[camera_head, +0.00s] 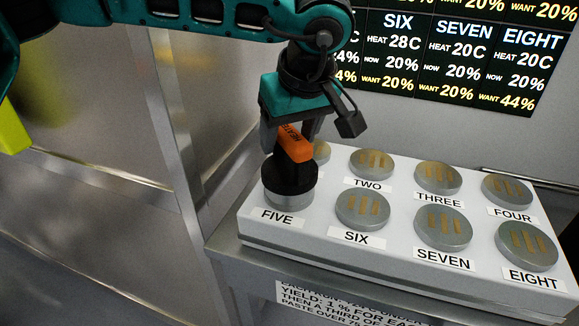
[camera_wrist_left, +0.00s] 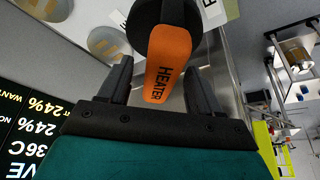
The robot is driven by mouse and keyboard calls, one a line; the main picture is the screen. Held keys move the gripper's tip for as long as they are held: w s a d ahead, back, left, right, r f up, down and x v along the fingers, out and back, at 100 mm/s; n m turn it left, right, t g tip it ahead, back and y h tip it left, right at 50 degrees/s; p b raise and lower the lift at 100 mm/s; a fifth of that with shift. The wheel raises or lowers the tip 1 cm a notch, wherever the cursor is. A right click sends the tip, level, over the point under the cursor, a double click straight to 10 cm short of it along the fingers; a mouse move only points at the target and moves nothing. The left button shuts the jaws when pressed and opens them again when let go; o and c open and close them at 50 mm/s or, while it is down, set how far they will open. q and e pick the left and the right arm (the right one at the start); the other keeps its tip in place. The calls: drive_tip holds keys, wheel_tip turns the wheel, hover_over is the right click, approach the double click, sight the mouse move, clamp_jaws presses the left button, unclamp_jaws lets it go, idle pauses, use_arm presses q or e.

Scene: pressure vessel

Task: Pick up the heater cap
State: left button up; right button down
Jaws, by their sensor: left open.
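The heater cap (camera_head: 289,177) is a black round cap with an orange handle marked HEATER. It sits on the grey round pad at the place labelled FIVE, at the front left of the white block. My left gripper (camera_head: 289,133) is above it, with its fingers down around the orange handle. In the left wrist view the handle (camera_wrist_left: 168,62) lies between the two open fingers (camera_wrist_left: 160,85), with a gap on each side. The pad under the cap is mostly covered. My right gripper is not in view.
The white block (camera_head: 330,238) carries several grey pads with labels, including SIX (camera_head: 362,208) and TWO (camera_head: 371,163). It stands on a metal table (camera_head: 228,250). A dark display (camera_head: 460,60) with numbers is on the wall behind. A metal frame post (camera_head: 172,110) stands left.

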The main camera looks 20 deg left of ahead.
use_arm(q)
drive_tip(key=shift+f, duration=0.2)
drive_tip(key=shift+c, duration=0.2)
clamp_jaws()
idle(0.6)
idle(0.9)
